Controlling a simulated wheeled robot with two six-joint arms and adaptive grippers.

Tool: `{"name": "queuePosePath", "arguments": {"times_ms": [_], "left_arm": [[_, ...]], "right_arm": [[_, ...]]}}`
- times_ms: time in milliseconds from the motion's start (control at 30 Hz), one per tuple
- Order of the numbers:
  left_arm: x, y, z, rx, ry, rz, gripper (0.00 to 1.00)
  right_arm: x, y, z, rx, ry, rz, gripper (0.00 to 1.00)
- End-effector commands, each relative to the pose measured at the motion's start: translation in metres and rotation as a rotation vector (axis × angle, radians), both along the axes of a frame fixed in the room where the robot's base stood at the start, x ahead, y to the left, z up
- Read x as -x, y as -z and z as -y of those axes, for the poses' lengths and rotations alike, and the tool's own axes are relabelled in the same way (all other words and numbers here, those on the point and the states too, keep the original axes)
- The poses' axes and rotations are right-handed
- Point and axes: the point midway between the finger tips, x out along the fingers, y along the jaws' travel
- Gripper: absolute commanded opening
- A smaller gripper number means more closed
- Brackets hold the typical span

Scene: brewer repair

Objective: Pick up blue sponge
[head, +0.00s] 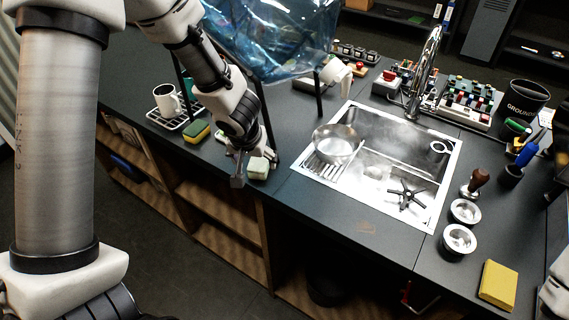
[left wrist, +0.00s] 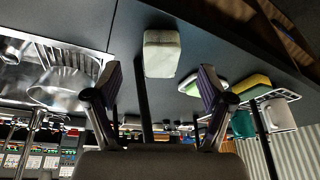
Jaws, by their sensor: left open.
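No sponge in view looks clearly blue. A pale, whitish block-shaped sponge (head: 259,168) lies on the dark counter near its front edge, left of the sink; it also shows in the left wrist view (left wrist: 161,54). My left gripper (head: 239,168) is just beside it on the left in the head view, fingers pointing down. In the left wrist view the gripper (left wrist: 158,82) is open and empty, with the pale sponge beyond and between its fingertips. A yellow-and-green sponge (head: 197,131) lies farther left. A yellow sponge (head: 498,285) lies at the far right. My right gripper is out of view.
The metal sink (head: 416,158) holds a strainer (head: 337,143) and a black part. A white mug (head: 167,100) stands on a rack at the left. A transparent blue container (head: 268,38) stands behind my arm. Tampers and metal cups (head: 459,240) stand right of the sink.

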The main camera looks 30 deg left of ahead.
Motion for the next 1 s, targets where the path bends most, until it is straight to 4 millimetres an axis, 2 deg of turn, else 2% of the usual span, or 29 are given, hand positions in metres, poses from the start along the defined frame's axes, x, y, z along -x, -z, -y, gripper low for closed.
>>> {"name": "queuePosePath", "arguments": {"times_ms": [33, 67, 233, 367, 533, 800, 833, 1000], "left_arm": [[-0.005, -0.01, 0.0, 0.004, -0.001, 0.026, 0.81], [-0.007, -0.011, 0.0, 0.004, -0.002, 0.033, 0.81], [-0.015, 0.008, -0.002, 0.004, 0.001, 0.034, 0.81], [-0.024, 0.021, -0.003, 0.003, 0.003, 0.032, 0.81], [-0.037, 0.049, -0.005, 0.003, 0.001, 0.032, 0.81], [-0.04, 0.055, -0.005, 0.004, 0.0, 0.034, 0.81], [-0.04, 0.055, -0.005, 0.004, 0.0, 0.034, 0.71], [-0.04, 0.055, -0.005, 0.004, 0.0, 0.034, 0.41]], "right_arm": [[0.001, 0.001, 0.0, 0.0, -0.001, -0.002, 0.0], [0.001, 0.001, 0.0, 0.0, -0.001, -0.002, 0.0], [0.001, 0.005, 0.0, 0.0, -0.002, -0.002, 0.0], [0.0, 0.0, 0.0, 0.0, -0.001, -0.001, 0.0], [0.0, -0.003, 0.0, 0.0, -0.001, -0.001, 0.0], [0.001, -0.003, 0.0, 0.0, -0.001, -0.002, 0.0], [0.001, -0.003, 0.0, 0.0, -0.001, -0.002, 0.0], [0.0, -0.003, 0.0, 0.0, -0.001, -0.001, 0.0]]}}
